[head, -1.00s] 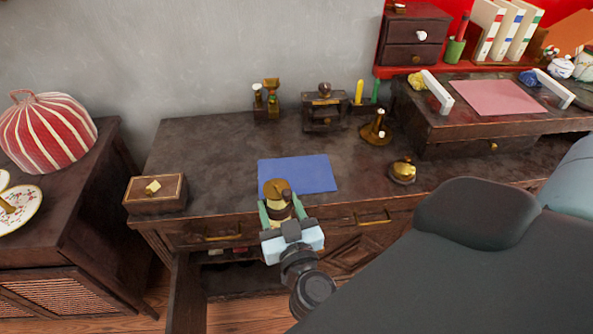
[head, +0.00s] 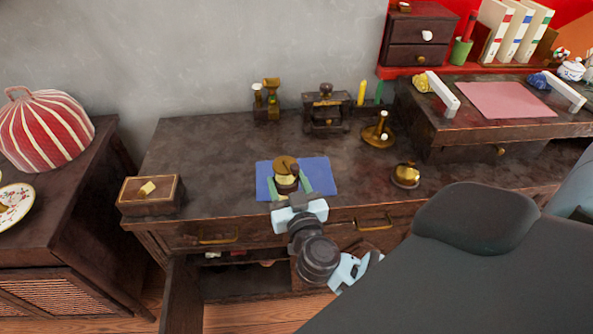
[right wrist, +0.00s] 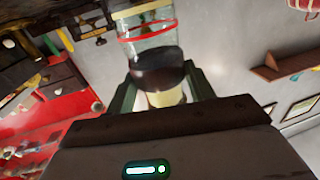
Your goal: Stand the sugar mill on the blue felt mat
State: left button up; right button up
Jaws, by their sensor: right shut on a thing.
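The sugar mill (head: 286,165) has a round brass-brown top with a small dark knob, and a pale band with dark parts below. My right gripper (head: 287,186) is shut on it, with green fingers on either side. The mill is in front of the blue felt mat (head: 323,176), overlapping its middle; I cannot tell whether its base touches the mat. In the right wrist view the mill (right wrist: 155,60) shows a dark part, a clear section and a red band between the fingers (right wrist: 162,88). My left gripper is not in view.
A wooden box (head: 150,194) stands left on the desk (head: 215,160), a brass bell (head: 405,175) right of the mat. A brass candlestick (head: 379,132) and a dark grinder-like box (head: 325,110) stand behind. A cupboard door (head: 183,290) hangs open below.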

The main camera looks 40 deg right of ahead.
jog(key=w+d+b, duration=0.1)
jog(key=w+d, duration=0.4)
jog(key=d, duration=0.2)
jog(key=shift+w+f, duration=0.3)
jog(key=shift+f, duration=0.05)
notch_tip(320, 180, down, 4)
jog(key=shift+r+b, duration=0.2)
jog(key=shift+b, duration=1.05)
jog(key=shift+r, duration=0.1)
